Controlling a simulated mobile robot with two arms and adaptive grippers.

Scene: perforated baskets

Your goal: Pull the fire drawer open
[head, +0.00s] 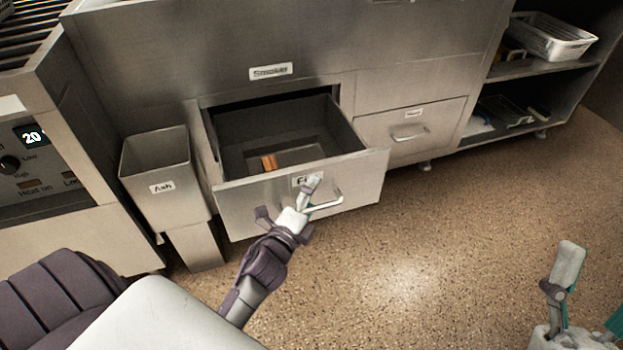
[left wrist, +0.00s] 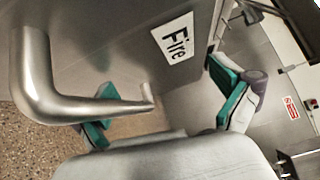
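The metal fire drawer (head: 245,208) is pulled well out below the smoker panel in the head view. Its front bears a "Fire" label, also in the left wrist view (left wrist: 174,45), and a bar handle (head: 325,205). A small brown piece (head: 269,162) lies inside. My left gripper (head: 305,208) is at the handle. In the left wrist view its fingers (left wrist: 165,110) are spread wide, with the handle bar (left wrist: 85,110) passing by one finger; contact is unclear. My right gripper (head: 588,290) is at the lower right, fingers apart and empty, partly cut off.
An ash bin (head: 160,190) stands just left of the drawer. A shut drawer (head: 410,130) is to the right. The speckled floor (head: 430,235) is clear in front.

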